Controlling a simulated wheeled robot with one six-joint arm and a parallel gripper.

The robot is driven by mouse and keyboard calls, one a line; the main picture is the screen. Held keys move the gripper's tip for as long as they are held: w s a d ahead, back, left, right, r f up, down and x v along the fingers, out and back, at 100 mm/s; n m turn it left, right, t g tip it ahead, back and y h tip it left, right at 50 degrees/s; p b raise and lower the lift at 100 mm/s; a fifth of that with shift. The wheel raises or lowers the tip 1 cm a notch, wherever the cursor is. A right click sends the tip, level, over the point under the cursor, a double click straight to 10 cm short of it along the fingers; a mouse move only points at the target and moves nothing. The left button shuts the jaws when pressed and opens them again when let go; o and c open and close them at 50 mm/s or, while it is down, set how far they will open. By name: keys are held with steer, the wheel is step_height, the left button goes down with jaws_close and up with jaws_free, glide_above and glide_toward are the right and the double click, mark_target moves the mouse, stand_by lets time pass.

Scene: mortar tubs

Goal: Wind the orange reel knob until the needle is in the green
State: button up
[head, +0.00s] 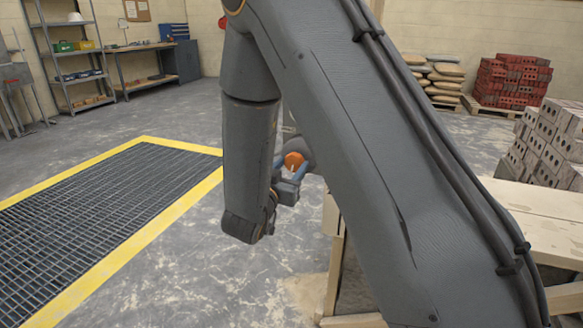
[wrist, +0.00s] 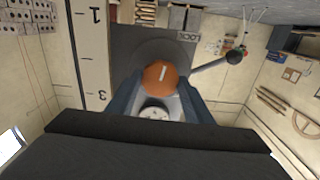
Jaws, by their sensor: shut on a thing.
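The orange reel knob (wrist: 160,76) shows in the wrist view as a round cap with a white line on it. My gripper (wrist: 157,90) has its two blue-grey fingers on either side of the knob and is shut on it. A small white dial (wrist: 154,112) sits just below the knob, between the fingers. It is partly covered, and I cannot make out its needle or any green zone. In the head view the orange knob (head: 293,160) shows beside my arm, with my gripper (head: 296,178) at it; my arm hides most of the reel.
In the wrist view a lever with a dark ball (wrist: 234,57) sticks out right of the knob, near a LOCK label (wrist: 187,38). A numbered board (wrist: 92,50) stands at left. In the head view a yellow-edged floor grate (head: 100,215) lies left and a wooden bench (head: 535,215) right.

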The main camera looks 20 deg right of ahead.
steer(key=m, duration=0.6)
steer(key=shift+b, duration=0.4)
steer(key=m+b, duration=0.2)
steer(key=m, duration=0.3)
steer(key=shift+d, duration=0.15)
steer(key=shift+m, duration=0.4)
steer(key=o, duration=1)
steer(key=shift+o, duration=0.2)
steer(key=shift+s, duration=0.1)
